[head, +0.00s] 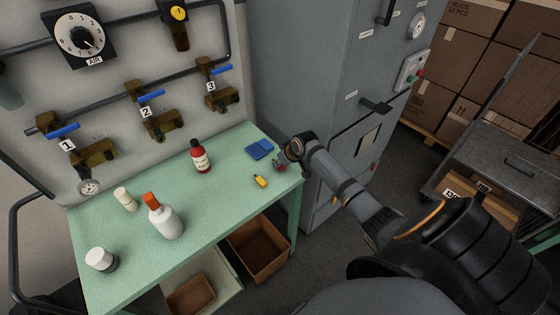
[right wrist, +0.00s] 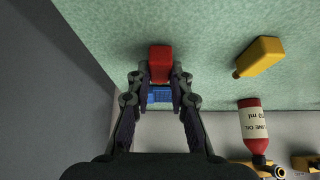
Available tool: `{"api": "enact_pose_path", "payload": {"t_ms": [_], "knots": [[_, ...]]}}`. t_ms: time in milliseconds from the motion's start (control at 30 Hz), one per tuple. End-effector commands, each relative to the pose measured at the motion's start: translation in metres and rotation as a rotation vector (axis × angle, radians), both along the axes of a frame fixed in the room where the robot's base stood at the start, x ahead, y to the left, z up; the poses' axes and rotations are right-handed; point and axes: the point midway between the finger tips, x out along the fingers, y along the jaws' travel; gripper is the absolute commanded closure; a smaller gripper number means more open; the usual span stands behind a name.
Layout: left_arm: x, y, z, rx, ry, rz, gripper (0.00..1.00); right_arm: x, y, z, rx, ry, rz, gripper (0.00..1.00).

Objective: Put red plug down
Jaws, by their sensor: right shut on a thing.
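The red plug (right wrist: 160,62) shows as a red block between the fingertips of my right gripper (right wrist: 160,82) in the right wrist view. That gripper is shut on it. In the head view my right gripper (head: 279,164) is over the right end of the green table (head: 225,205), and a bit of red shows at its tips. I cannot tell whether the plug touches the table. A blue tray (head: 259,149) lies just left of the gripper; blue also shows between the fingers in the wrist view (right wrist: 160,96). My left gripper is out of view.
A white bottle with an orange cap (head: 167,222), a cream bottle (head: 125,200) and a white jar (head: 101,260) are farther left. A grey cabinet (head: 300,75) rises beside the table.

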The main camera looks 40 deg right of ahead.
Motion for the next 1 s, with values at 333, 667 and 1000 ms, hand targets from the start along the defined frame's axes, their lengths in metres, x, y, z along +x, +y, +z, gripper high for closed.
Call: {"api": "enact_pose_path", "payload": {"t_ms": [333, 667, 1000], "knots": [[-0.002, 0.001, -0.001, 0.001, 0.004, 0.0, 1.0, 0.0, 0.0, -0.005, 0.0, 0.0, 0.0, 1.0], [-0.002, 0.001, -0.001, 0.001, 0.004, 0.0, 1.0, 0.0, 0.0, -0.005, 0.0, 0.0, 0.0, 0.57], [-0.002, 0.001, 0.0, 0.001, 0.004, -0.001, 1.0, -0.011, -0.003, 0.015, -0.004, -0.001, 0.001, 0.57]]}}
